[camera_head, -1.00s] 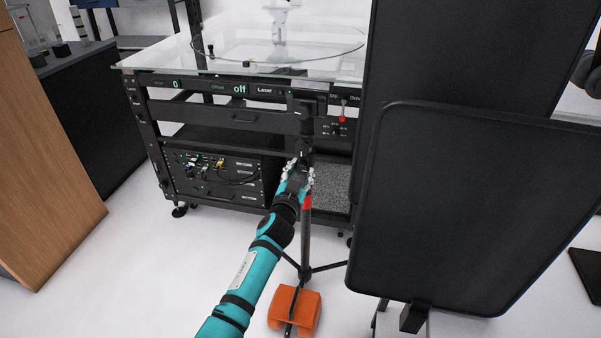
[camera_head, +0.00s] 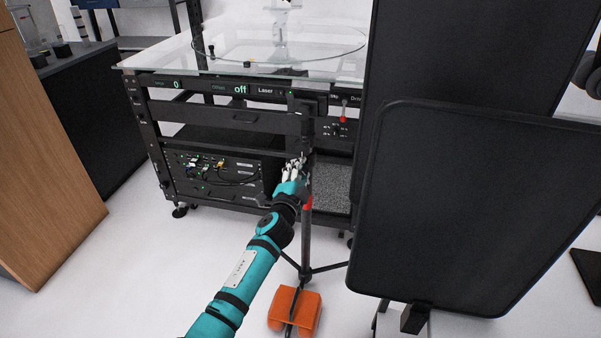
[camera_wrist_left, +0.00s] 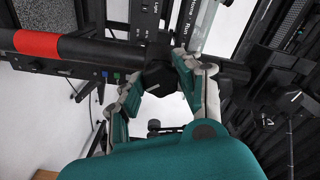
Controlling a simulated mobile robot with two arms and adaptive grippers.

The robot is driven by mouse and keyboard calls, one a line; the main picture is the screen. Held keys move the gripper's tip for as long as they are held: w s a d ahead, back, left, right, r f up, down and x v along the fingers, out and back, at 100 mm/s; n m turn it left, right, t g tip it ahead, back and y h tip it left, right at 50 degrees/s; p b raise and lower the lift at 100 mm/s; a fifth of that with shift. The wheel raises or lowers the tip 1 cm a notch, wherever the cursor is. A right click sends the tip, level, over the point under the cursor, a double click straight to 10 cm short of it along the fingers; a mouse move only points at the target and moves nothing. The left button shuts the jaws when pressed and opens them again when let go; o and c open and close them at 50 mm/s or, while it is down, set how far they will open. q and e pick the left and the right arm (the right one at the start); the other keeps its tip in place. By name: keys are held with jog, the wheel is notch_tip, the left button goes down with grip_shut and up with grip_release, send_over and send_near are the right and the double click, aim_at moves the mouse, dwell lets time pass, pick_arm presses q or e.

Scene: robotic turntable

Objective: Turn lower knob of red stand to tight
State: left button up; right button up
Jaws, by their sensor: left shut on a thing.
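The stand is a dark upright pole (camera_head: 307,235) on spread legs, with a red band (camera_head: 308,202) partway up. The band also shows in the left wrist view (camera_wrist_left: 37,44). My left gripper (camera_head: 298,168) is at the pole just above the band. In the left wrist view the gripper (camera_wrist_left: 158,80) is shut on the black lower knob (camera_wrist_left: 158,76), with one finger on each side of it and a short light mark on its face. The knob is hidden by the gripper in the head view. My right gripper is not in view.
An orange weight (camera_head: 294,310) lies over a leg at the stand's foot. Large black panels (camera_head: 470,210) stand close on the right. A black rack with a glass top (camera_head: 240,60) is behind the stand. White floor is clear at the left.

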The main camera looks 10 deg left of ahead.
pick_arm(q)
jog(key=m, duration=0.3)
jog(key=shift+m, duration=2.2)
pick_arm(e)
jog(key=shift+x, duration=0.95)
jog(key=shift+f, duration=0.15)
pick_arm(q)
jog(key=o, duration=1.2)
jog(key=shift+c, duration=0.2)
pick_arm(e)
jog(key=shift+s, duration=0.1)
pick_arm(q)
jog(key=shift+r, duration=0.1)
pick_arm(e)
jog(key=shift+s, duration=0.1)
